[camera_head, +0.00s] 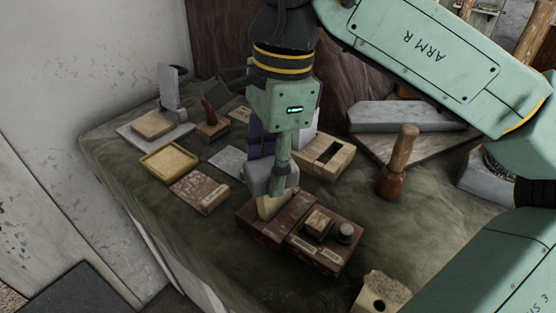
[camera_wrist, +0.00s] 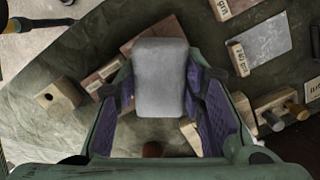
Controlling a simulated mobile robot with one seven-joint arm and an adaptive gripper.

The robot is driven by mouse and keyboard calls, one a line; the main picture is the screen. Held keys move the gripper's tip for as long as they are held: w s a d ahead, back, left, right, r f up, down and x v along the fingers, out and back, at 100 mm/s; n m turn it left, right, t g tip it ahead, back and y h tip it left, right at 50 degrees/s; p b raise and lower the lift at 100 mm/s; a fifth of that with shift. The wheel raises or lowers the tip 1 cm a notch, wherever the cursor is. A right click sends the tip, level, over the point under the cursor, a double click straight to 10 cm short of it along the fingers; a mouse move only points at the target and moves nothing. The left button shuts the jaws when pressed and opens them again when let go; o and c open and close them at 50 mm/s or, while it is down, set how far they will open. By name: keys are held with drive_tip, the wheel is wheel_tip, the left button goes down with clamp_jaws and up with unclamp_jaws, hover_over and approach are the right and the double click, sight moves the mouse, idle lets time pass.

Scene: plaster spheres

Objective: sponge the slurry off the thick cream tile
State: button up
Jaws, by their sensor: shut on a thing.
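My gripper (camera_head: 272,180) points down over the middle of the table. It is shut on a pale grey block with rounded edges (camera_wrist: 160,75), which sits between the purple finger pads in the wrist view; it looks like a sponge. In the head view the grey block (camera_head: 257,179) shows beside the fingers, above a dark brown box. A cream piece (camera_head: 270,206) shows just below the gripper at that box; I cannot tell whether they touch. A flat reddish-brown, speckled slab with a label (camera_head: 201,192) lies to the left. Which piece is the thick cream tile is not clear.
A yellow shallow tray (camera_head: 168,161) and a cream block (camera_head: 153,125) on a pale board lie at the left. A slotted wooden box (camera_head: 324,158) and a wooden mallet (camera_head: 398,162) stand at the right. The brown box (camera_head: 322,253) holds small pieces. The front left table is clear.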

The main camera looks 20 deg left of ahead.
drive_tip(key=shift+s+a+f, duration=0.1)
drive_tip(key=shift+s+a, duration=0.55)
drive_tip(key=shift+a, duration=0.15)
drive_tip(key=shift+w+d, duration=0.65)
drive_tip(key=shift+d, duration=0.2)
drive_tip(key=shift+w+d, duration=0.65)
drive_tip(key=shift+d, duration=0.15)
drive_tip(key=shift+s+a, duration=0.65)
drive_tip(key=shift+a, duration=0.2)
drive_tip(key=shift+s+a, duration=0.65)
drive_tip(key=shift+a, duration=0.15)
drive_tip(key=shift+c, duration=0.5)
drive_tip(key=shift+w+d+r+p, duration=0.6)
drive_tip(key=shift+d+r, duration=0.15)
drive_tip(key=shift+d+f, duration=0.1)
drive_tip(key=shift+f+b, duration=0.6)
